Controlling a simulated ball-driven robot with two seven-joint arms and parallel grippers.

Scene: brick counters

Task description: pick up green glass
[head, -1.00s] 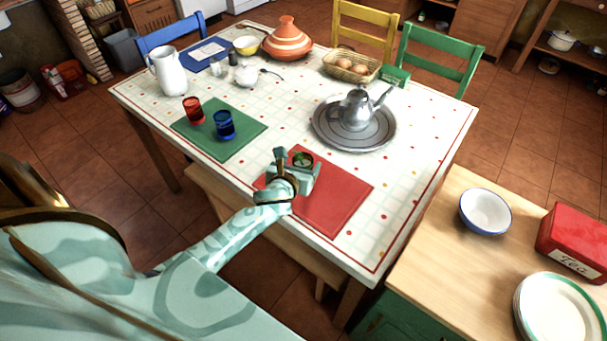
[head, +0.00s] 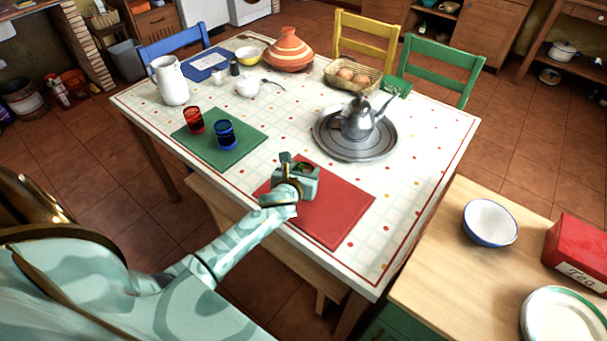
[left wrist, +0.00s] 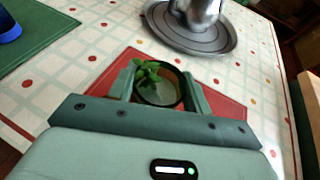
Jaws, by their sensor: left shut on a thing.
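The green glass (left wrist: 158,90) shows in the left wrist view between the two fingers of my left gripper, with green leaves in its top. In the head view the glass (head: 306,168) is mostly hidden behind my left gripper (head: 303,168). My left gripper is shut on the glass, a finger on each side, and it also shows in the left wrist view (left wrist: 160,85). Glass and gripper are over the red mat (head: 335,215). I cannot tell whether the glass touches the mat. My right gripper is not in view.
The red glass (head: 194,121) and blue glass (head: 225,134) stand on the green mat (head: 232,158) to the left. A metal teapot (head: 359,118) stands on a round tray (head: 328,141) behind the red mat. A wooden counter (head: 445,245) with a bowl (head: 490,222) is at the right.

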